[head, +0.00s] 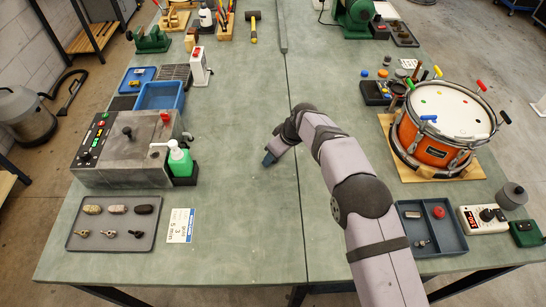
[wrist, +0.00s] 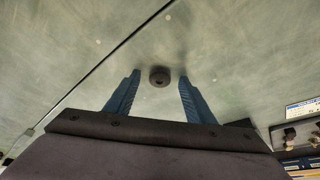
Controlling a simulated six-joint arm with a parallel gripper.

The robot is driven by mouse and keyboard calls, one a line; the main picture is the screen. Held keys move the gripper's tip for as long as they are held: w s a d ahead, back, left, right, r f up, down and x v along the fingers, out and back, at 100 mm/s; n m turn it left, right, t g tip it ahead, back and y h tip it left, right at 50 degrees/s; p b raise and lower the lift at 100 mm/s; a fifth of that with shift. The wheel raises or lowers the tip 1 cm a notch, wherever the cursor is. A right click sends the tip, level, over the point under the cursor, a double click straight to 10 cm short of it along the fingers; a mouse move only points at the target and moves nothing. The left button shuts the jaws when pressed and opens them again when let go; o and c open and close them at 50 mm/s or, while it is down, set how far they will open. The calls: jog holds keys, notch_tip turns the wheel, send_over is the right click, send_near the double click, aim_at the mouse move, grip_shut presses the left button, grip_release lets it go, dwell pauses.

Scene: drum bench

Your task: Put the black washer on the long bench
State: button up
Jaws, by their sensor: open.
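The black washer (wrist: 159,76) is a small, dark, thick ring with a hole. In the wrist view it appears to rest flat on the green bench top. My gripper (head: 267,161) is low over the middle of the long bench (head: 240,215), left of the dark seam. Its two blue fingers are open, one on each side of the washer, with a gap between each finger and the washer. In the head view the washer cannot be made out near my gripper.
Right are an orange drum (head: 435,142) and a blue-grey divided tray (head: 430,229). The bench around my gripper is clear.

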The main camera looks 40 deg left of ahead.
jog(key=c, duration=1.2)
jog(key=shift+c, duration=0.2)
notch_tip(320, 180, up, 10)
jog(key=b, duration=0.3)
